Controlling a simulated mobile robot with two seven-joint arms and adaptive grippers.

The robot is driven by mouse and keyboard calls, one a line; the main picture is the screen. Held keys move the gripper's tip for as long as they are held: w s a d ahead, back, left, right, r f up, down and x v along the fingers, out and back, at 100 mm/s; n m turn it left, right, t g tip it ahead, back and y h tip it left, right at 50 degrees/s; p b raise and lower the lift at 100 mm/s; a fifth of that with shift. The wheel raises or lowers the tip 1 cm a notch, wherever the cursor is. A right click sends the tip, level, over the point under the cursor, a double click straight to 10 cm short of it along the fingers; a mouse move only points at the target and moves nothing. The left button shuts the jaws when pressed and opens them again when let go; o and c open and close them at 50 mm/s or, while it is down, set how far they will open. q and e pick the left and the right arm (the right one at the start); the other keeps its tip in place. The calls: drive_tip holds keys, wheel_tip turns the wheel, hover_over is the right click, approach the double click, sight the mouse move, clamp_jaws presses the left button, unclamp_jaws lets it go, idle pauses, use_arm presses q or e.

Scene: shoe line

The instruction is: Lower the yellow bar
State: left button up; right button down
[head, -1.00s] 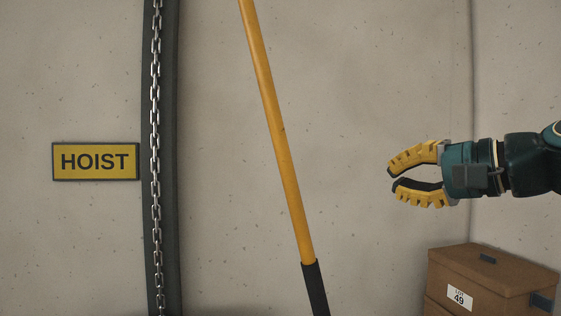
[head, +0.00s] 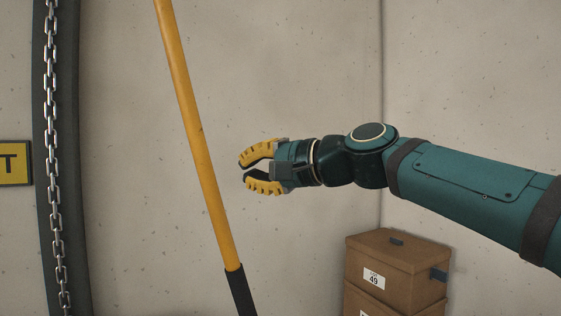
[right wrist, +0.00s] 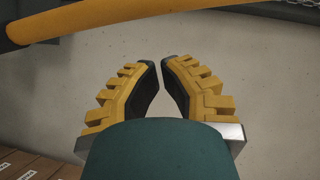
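The yellow bar (head: 195,135) is a long, slanted pole with a black grip (head: 239,290) at its lower end. Its top runs out of the head view. In the right wrist view, the bar (right wrist: 110,15) crosses the top, beyond the fingertips. My right gripper (head: 243,169) has yellow-and-black fingers and points left at the bar. Its fingertips are apart, with a narrow gap that also shows in the right wrist view (right wrist: 162,62). Nothing is between them. In the head view, the gripper is a short way right of the bar, not touching it. My left gripper is not in view.
A metal chain (head: 53,150) hangs along a dark upright rail (head: 74,190) on the left. A yellow sign (head: 13,164) is cut off at the left edge. Brown stacked boxes (head: 395,270) stand at lower right, below my right arm. A pale wall is behind.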

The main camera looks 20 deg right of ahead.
sight(220, 221)
drive_tip(key=a, duration=0.1)
drive_tip(key=a+f, duration=0.1)
drive_tip(key=a, duration=0.1)
drive_tip(key=shift+w+a, duration=0.2)
drive_tip(key=shift+a, duration=0.05)
drive_tip(key=shift+a, duration=0.1)
